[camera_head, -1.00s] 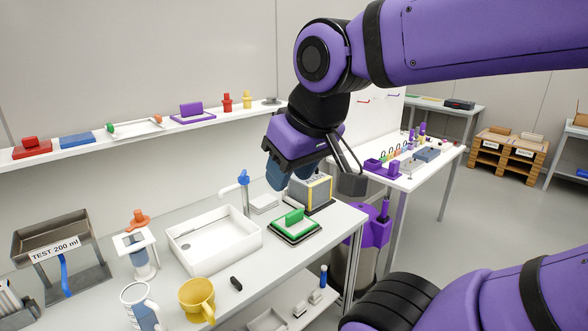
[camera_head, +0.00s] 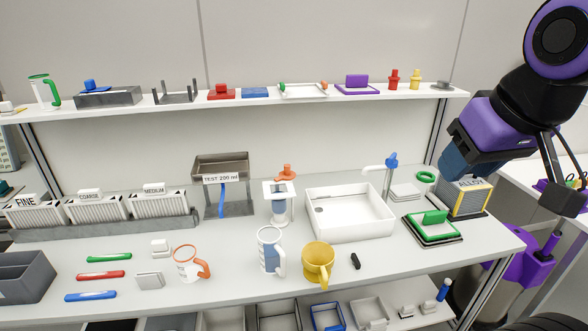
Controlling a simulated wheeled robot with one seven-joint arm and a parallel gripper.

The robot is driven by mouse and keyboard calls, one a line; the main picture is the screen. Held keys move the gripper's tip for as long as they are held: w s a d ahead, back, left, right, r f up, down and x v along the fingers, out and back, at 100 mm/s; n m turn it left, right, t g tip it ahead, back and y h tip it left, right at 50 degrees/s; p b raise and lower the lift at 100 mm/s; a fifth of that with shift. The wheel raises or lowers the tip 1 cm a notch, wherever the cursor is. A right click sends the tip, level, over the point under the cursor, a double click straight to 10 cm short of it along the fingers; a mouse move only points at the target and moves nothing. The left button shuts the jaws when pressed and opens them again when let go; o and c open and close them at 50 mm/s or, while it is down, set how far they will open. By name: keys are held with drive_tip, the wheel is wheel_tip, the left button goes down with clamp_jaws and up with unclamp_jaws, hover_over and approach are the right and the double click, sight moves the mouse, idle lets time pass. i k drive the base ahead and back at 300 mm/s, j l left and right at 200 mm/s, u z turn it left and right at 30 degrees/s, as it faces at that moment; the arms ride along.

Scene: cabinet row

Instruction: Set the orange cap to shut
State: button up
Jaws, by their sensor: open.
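The orange cap (camera_head: 286,172) sits on top of a white stand (camera_head: 281,189) that holds a clear cylinder, at the middle of the bench near the back. It looks like a knob with a wider base; I cannot tell from here whether it is turned to open or shut.
A steel hopper (camera_head: 221,168) labelled TEST 200 ml stands left of the cap, and a white sink (camera_head: 350,228) right of it. A blue-white mug (camera_head: 270,252) and a yellow mug (camera_head: 318,258) stand in front. A shelf (camera_head: 200,104) runs above.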

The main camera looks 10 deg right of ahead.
sight(287, 175)
drive_tip(key=i+l+u, duration=0.15)
drive_tip(key=l+u, duration=0.3)
drive_tip(key=l, duration=0.6)
drive_tip(key=l+u, duration=0.4)
drive_tip(key=l, duration=0.65)
drive_tip(key=k+l+u, duration=0.1)
drive_tip(key=k, duration=0.9)
drive_tip(key=i+l+u, duration=0.1)
drive_tip(key=i+l, duration=0.15)
drive_tip(key=i, duration=0.15)
drive_tip(key=i+l+u, duration=0.1)
drive_tip(key=i+l, duration=0.25)
drive_tip(key=i, duration=0.05)
